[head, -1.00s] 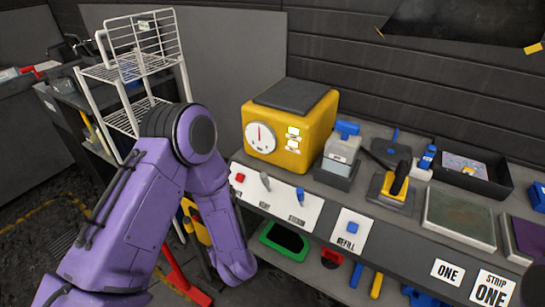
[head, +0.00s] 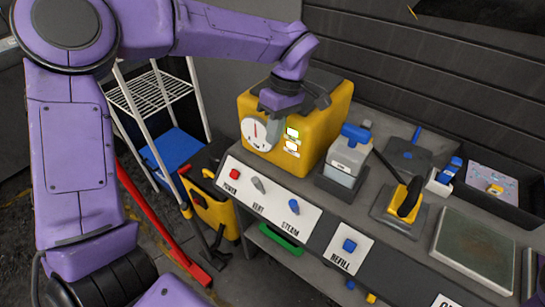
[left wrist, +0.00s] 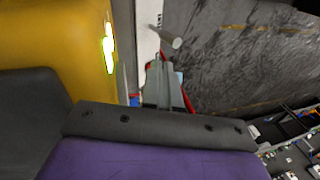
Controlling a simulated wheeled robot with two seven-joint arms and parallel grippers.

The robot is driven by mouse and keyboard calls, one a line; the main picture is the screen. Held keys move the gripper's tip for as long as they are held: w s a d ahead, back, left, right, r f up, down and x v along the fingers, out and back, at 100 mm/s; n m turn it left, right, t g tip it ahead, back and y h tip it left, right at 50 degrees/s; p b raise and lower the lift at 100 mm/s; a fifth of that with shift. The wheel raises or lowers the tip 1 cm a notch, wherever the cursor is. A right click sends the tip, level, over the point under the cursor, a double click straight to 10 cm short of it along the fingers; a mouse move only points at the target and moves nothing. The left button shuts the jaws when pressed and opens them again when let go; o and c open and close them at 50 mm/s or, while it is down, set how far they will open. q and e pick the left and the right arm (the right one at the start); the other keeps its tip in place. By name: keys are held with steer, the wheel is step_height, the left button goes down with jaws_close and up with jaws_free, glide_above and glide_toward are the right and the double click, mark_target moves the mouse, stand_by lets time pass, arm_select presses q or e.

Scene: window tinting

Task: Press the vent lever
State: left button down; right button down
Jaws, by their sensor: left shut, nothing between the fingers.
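The vent lever (head: 258,185) is a small grey lever on the white control panel (head: 233,195), above the word VENT, between the red POWER button (head: 234,174) and the blue STEAM lever (head: 294,206). My left gripper (head: 271,138) points down in front of the yellow machine's dial, above the panel and apart from the vent lever. Its fingers are shut and empty. In the left wrist view the closed fingers (left wrist: 162,85) lie over the white panel, with a grey lever (left wrist: 168,38) beyond their tips. My right gripper is out of view.
The yellow machine (head: 318,140) stands right behind the panel, close to my left gripper. A white wire rack (head: 150,92) is at the left.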

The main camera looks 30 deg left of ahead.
arm_select(q)
steer(key=s, duration=0.2)
steer(key=p, duration=0.1)
glide_above(259, 186)
steer(key=w, duration=0.3)
step_height(259, 186, down, 9)
steer(key=shift+s+f, duration=0.15)
steer(key=shift+f, duration=0.05)
